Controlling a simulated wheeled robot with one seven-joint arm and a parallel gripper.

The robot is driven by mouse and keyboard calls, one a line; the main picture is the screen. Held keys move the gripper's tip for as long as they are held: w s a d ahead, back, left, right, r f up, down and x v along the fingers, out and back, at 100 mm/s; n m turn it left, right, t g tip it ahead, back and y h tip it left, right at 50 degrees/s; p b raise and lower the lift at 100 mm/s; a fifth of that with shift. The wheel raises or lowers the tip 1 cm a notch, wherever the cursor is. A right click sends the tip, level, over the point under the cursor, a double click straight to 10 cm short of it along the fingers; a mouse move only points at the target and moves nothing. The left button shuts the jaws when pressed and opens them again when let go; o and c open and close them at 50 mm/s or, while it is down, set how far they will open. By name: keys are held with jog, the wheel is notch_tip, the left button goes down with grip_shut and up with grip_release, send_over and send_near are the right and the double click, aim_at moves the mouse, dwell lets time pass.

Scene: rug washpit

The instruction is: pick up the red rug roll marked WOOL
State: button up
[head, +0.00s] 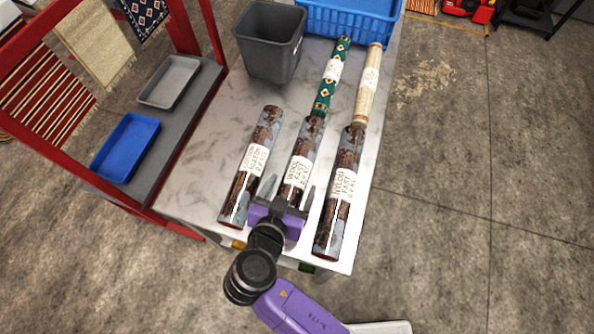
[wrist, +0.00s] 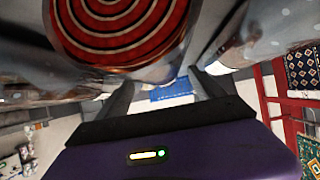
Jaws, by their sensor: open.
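The roll marked WOOL (head: 299,167) is the middle of three dark red and grey rolls lying lengthwise on the pale table. Its white label faces up. My gripper (head: 292,188) is open at its near end, with one finger on each side of it in the head view. That end is partly hidden by my gripper. In the wrist view, a roll end with a red and black spiral (wrist: 120,28) fills the top, close to the camera. It appears offset to the left of the gap between my fingers (wrist: 165,92). I cannot tell whether they touch it.
A similar roll (head: 262,135) lies left; the roll marked NYLON (head: 350,160) lies close on the right. A green patterned roll (head: 325,95) and cream roll (head: 368,85) lie beyond. A grey bin (head: 270,45) and blue crate (head: 350,22) stand at the table's far end.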

aim_at(295, 178)
jog(key=x, duration=0.4)
jog(key=shift+w+p, duration=0.2)
jog(key=shift+p, duration=0.15)
jog(key=shift+a, duration=0.1)
grip_shut()
